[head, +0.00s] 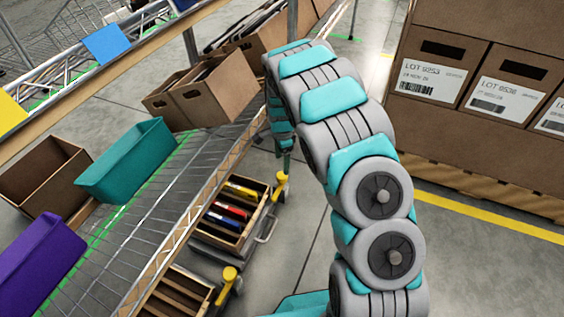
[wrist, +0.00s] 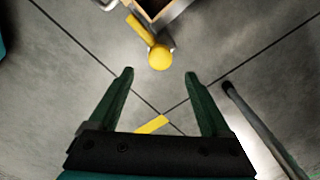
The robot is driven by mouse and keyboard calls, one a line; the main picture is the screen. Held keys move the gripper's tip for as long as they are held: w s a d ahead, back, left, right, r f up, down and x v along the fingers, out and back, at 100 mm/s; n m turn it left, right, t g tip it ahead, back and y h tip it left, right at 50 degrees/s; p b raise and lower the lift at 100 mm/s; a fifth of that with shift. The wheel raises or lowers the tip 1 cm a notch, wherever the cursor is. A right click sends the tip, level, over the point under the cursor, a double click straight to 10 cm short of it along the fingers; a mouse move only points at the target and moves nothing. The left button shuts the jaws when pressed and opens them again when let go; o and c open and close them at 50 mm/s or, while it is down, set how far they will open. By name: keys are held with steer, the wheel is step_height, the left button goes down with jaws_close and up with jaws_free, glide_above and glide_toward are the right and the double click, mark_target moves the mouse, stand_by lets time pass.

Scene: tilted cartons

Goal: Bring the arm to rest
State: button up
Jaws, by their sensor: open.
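My arm, grey with teal covers, rises from the bottom of the head view, arches over and points down beyond. In the wrist view my gripper (wrist: 160,75) has two dark green fingers spread apart, with nothing held between them. The grey floor (wrist: 75,85) shows beneath. The fingertips point toward a yellow knob (wrist: 160,57) on the end of a cart's yellow handle; they look apart from it.
A wire rack shelf (head: 165,215) holds a teal bin (head: 128,160), a purple bin (head: 40,262) and cardboard boxes (head: 205,92). Low carts with wooden trays (head: 232,212) stand beside it. Stacked cartons (head: 480,85) stand on a pallet at right. Open floor (head: 480,260) lies lower right.

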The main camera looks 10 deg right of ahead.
steer(key=s+d+r+n+p, duration=0.2)
steer(key=s+r+n+p, duration=0.1)
steer(key=s+r, duration=0.75)
steer(key=s+d+r+n+p, duration=0.25)
steer(key=s+r, duration=0.45)
steer(key=r, duration=0.6)
steer(key=s+r+n+g+p, duration=0.1)
steer(key=s+r+n, duration=0.4)
steer(key=s, duration=0.8)
steer(key=s+r+n+p, duration=0.3)
steer(key=s+r+n, duration=0.2)
steer(key=s, duration=0.8)
steer(key=shift+a+r+g, duration=0.3)
steer(key=shift+r+g, duration=0.1)
steer(key=shift+r, duration=0.35)
